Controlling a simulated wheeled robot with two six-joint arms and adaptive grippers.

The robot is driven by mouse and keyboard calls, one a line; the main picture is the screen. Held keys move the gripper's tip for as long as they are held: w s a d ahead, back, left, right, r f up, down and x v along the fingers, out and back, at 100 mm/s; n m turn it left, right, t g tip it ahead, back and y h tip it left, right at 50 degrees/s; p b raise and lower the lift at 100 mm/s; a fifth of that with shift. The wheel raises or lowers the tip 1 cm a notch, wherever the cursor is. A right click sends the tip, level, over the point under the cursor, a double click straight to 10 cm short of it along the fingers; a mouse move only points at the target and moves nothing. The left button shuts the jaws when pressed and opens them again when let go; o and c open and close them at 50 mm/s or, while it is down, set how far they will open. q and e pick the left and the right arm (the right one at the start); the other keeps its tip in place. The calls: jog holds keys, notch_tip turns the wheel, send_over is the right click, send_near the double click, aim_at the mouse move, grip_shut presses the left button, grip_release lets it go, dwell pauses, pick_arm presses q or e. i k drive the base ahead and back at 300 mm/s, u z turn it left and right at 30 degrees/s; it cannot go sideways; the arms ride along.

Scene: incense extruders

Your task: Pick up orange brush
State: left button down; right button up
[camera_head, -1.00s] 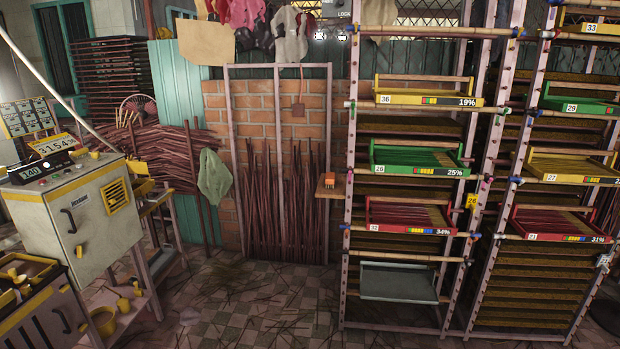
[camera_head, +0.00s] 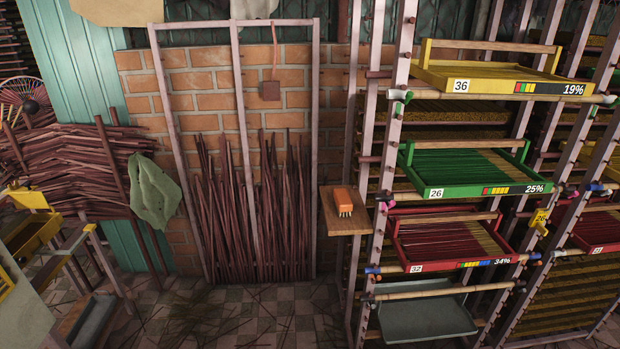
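The orange brush (camera_head: 343,200) lies on a small wooden shelf (camera_head: 346,221) fixed to the left side of the drying rack. Its orange body faces up and pale bristles show at its lower front edge. Neither of my grippers is in the head view, and nothing touches the brush.
The rack (camera_head: 376,130) right of the brush holds a yellow tray (camera_head: 470,84), a green tray (camera_head: 465,190), a red tray (camera_head: 450,262) and a grey tray (camera_head: 428,318). Brown sticks (camera_head: 255,225) lean in a frame on the left. The tiled floor (camera_head: 250,312) in front looks open, with scattered sticks.

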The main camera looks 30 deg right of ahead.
aim_at(344, 204)
jog(key=i, duration=1.5)
